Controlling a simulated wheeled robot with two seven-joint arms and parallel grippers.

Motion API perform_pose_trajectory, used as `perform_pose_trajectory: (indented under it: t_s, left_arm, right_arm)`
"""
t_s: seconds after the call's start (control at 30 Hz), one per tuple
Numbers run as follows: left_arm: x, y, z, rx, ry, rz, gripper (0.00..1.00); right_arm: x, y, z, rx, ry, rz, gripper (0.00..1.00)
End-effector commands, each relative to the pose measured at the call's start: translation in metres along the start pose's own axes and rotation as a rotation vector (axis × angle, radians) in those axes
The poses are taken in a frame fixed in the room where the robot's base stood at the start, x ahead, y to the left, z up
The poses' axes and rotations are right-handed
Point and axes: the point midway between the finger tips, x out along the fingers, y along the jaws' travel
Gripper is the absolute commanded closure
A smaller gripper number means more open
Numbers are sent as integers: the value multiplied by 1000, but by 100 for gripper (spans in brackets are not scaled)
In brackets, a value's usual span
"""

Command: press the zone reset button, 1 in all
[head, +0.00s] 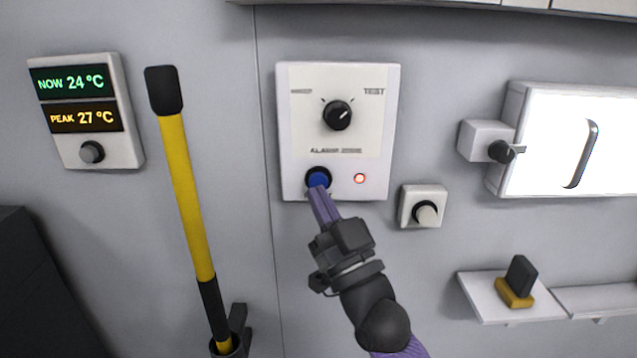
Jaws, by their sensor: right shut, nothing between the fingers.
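A white alarm panel (386,130) is mounted on the wall in the middle of the head view. It carries a black rotary knob (337,115) below a TEST label. Low on the panel are a blue button (318,178) in a black ring and a small lit red lamp (360,178). My right gripper (316,191) is shut and empty. Its purple fingertips are at the lower edge of the blue button and overlap it in the picture. I cannot tell whether they touch it. My left gripper is out of view.
A temperature display (92,143) with a grey button hangs at left. A yellow-handled tool (186,190) stands in a holder beside the panel. A white button box (424,206) is at the panel's lower right. A bright lit box (560,140) and a shelf (490,300) with a block are at right.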

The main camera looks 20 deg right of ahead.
Motion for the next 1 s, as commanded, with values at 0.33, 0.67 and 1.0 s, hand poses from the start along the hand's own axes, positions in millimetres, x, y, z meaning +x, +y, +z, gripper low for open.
perform_pose_trajectory:
  t_s: [0.33,0.67,1.0]
  left_arm:
    - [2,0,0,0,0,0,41]
    - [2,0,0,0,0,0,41]
    - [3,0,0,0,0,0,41]
  right_arm:
    - [5,4,4,-1,0,0,100]
    - [6,4,4,0,0,0,100]
    - [8,6,6,-1,0,0,100]
